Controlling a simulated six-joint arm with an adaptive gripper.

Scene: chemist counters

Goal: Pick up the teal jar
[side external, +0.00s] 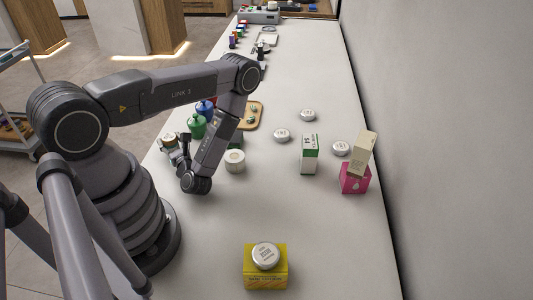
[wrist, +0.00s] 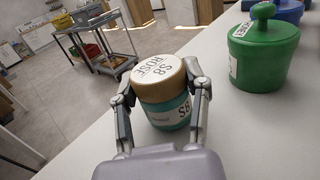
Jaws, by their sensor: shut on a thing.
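The teal jar (wrist: 168,112) has a tan lid with a white label reading "S8 ROSE". In the wrist view it sits between the two fingers of my gripper (wrist: 163,105), which is shut on its sides. In the side external view my gripper (side external: 172,153) is at the counter's left edge, left of the green jar. The jar's tan lid (side external: 170,138) shows there, while its body is mostly hidden by the fingers. I cannot tell whether the jar's base touches the counter.
A green lidded jar (wrist: 262,55) stands close on the right, with a blue one (side external: 205,108) behind. A white tin (side external: 235,161) is right of my wrist. Boxes, including a yellow one (side external: 265,274), stand farther off. A cart (wrist: 100,50) is beyond the counter.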

